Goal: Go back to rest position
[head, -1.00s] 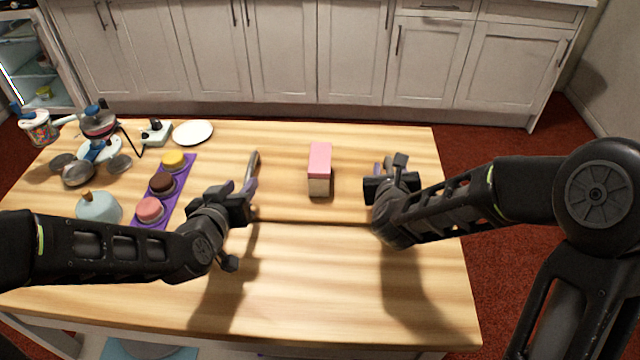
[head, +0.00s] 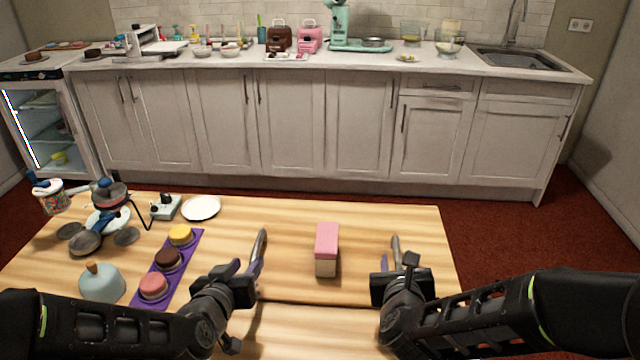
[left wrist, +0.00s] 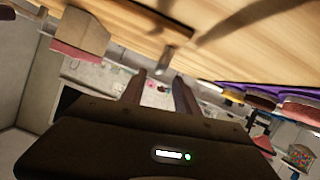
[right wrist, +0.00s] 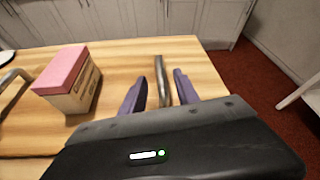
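My left gripper (head: 257,262) is over the wooden table, to the left of a pink-topped box (head: 326,240). Its two fingers stand apart in the left wrist view (left wrist: 160,92). My right gripper (head: 394,258) is to the right of the box. Its purple fingers stand apart in the right wrist view (right wrist: 160,88). A grey bar (right wrist: 161,78) shows between the right fingers, and a similar grey bar (left wrist: 166,62) shows near the left ones. I cannot tell whether these bars touch the fingers. Both forearms reach in low over the near part of the table.
The table (head: 380,210) has a purple tray (head: 190,262) with small cakes, a pale blue dome (head: 102,285), a white plate (head: 201,208) and pans (head: 85,240) at left. Cabinets and a counter (head: 300,62) stand beyond. The table is clear around the box.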

